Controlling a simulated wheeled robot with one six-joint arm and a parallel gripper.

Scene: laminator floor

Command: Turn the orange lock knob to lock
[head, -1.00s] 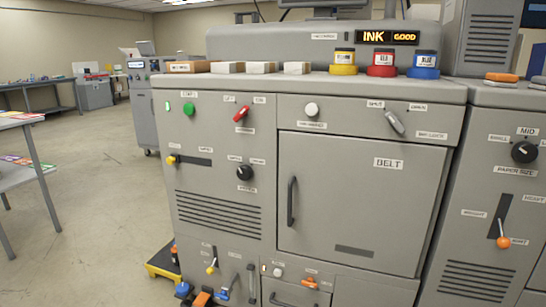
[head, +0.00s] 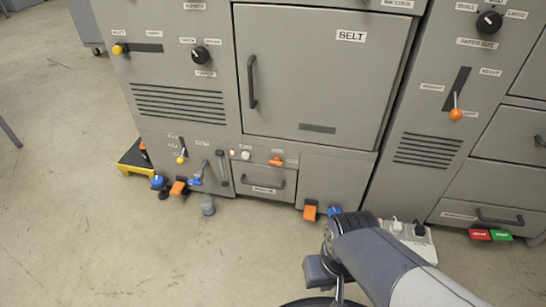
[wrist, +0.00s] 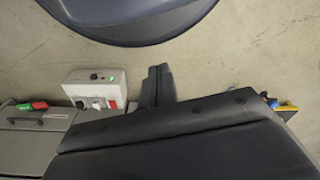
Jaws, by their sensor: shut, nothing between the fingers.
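A small orange knob (head: 276,160) sits on the low front panel, above the drawer (head: 264,184) and right of a white button (head: 246,155). It looks like the lock knob, but its labels are too small to read, and I cannot tell its setting. My gripper (wrist: 158,70) shows in the wrist view with its fingers together and empty, over bare floor. In the head view my arm reaches in at the lower right, well apart from the knob. The knob is not visible in the wrist view.
Orange pedals (head: 310,212) and blue pedals stick out at the machine's foot. A white socket box (head: 408,240) lies on the floor near my arm; it also shows in the wrist view (wrist: 97,88). A yellow step (head: 135,158) stands left. The floor at front left is clear.

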